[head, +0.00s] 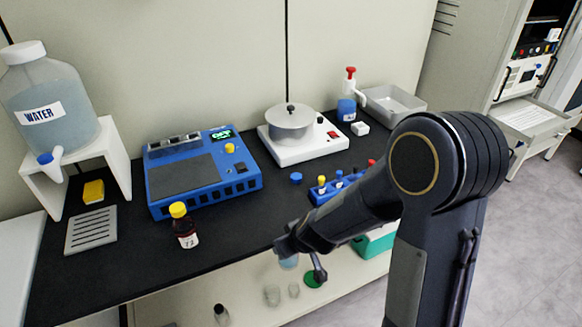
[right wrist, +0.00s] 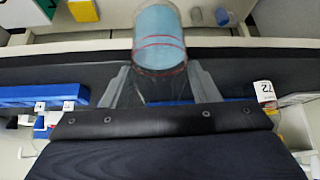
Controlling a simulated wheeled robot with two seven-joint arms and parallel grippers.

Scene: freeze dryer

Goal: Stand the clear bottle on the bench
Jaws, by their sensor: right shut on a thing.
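The clear bottle (right wrist: 160,40) with blue liquid is between the fingers of my right gripper (right wrist: 165,88), which is shut on it. In the head view the bottle's lower part (head: 288,262) shows below the right gripper (head: 302,258), at the black bench's (head: 130,270) front edge. The arm and gripper hide most of it there, and I cannot tell its exact tilt or height. My left gripper is not in view.
A brown bottle with a yellow cap (head: 186,228) stands left of the gripper, near the blue device (head: 200,172). A blue tube rack (head: 335,188) is behind my right arm. Bare bench lies between them.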

